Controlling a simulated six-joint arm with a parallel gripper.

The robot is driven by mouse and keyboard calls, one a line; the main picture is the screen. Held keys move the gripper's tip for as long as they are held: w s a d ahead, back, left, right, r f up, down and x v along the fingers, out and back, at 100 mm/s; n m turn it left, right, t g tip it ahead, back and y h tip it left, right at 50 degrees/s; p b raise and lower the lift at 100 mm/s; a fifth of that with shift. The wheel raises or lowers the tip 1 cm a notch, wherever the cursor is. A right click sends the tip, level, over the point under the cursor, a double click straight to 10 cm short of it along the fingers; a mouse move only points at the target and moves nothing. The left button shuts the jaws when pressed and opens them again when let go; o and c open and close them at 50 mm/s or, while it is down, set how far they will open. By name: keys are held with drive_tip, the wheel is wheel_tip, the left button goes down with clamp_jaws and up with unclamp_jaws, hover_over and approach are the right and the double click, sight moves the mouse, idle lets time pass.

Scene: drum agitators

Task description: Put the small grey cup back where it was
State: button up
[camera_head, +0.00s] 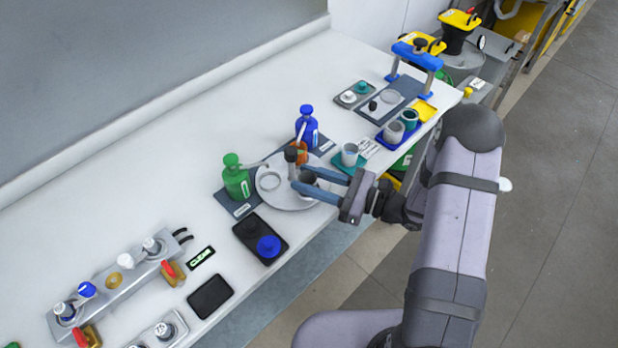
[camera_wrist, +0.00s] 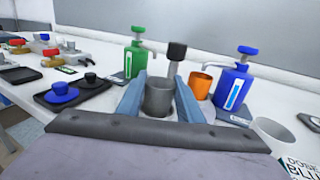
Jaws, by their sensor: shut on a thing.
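A small dark grey cup (camera_head: 308,178) is upright between the fingers of my gripper (camera_head: 299,176), over the round pale plate (camera_head: 290,203). In the wrist view the cup (camera_wrist: 159,96) sits between the two blue fingers of my gripper (camera_wrist: 161,79), which are shut on it. Whether its base touches the plate I cannot tell. An empty ring mark (camera_head: 270,181) shows on the plate left of the cup. An orange cup (camera_head: 301,153) stands at the plate's far side; it also shows in the wrist view (camera_wrist: 200,84). A black-topped post (camera_wrist: 177,51) rises behind the grey cup.
A green pump bottle (camera_head: 237,179) and a blue pump bottle (camera_head: 307,128) stand beside the plate, spouts towards it. A black tray (camera_head: 249,232) with a blue knob lies front left.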

drive_tip(key=o, duration=1.1)
drive_tip(key=shift+c, duration=0.2)
